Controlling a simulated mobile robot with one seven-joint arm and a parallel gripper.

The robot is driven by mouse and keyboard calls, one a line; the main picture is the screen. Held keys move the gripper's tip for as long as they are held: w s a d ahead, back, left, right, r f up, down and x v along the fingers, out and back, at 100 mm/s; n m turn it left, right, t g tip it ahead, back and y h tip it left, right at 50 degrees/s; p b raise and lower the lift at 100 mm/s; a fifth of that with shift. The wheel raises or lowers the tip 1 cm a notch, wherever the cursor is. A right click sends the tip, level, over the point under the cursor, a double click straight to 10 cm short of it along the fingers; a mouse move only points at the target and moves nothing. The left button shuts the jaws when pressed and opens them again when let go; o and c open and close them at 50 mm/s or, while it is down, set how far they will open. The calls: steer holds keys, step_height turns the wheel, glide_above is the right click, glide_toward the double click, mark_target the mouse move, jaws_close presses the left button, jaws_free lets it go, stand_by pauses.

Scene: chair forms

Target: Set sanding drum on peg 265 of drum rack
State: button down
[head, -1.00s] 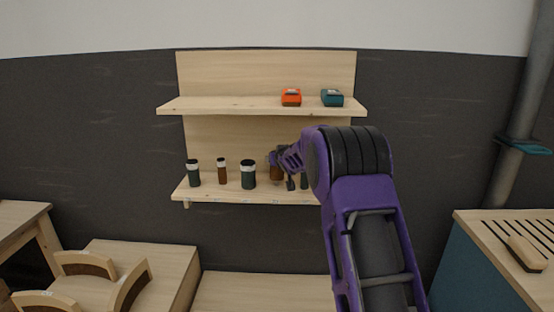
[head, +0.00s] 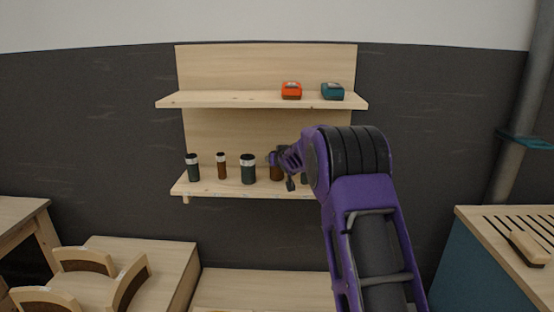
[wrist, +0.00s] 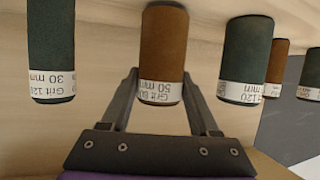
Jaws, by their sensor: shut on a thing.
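The brown sanding drum (head: 276,172) is between the fingers of my gripper (head: 277,159) at the lower shelf, the drum rack. In the wrist view the same brown drum (wrist: 163,52), with a white "50 mm" grit label, sits between the two dark fingers of my gripper (wrist: 161,77), which is shut on it. It looks upright, in line with its neighbours. I cannot tell whether its base touches the shelf. The rack (head: 230,191) has small labels along its front edge, too small to read. No peg under the drum shows.
A dark green drum (head: 248,169) stands close on the left, then a slim brown drum (head: 221,167) and another green one (head: 193,168). A green "30 mm" drum (wrist: 51,45) is close on the other side. The upper shelf (head: 230,99) holds orange and teal boxes.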

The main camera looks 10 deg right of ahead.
steer(key=shift+f, duration=0.25)
steer(key=shift+c, duration=0.2)
jaws_free()
steer(key=a+b+v, duration=0.1)
steer(key=v, duration=1.6)
steer(key=shift+s+d, duration=0.25)
steer(key=shift+d, duration=0.25)
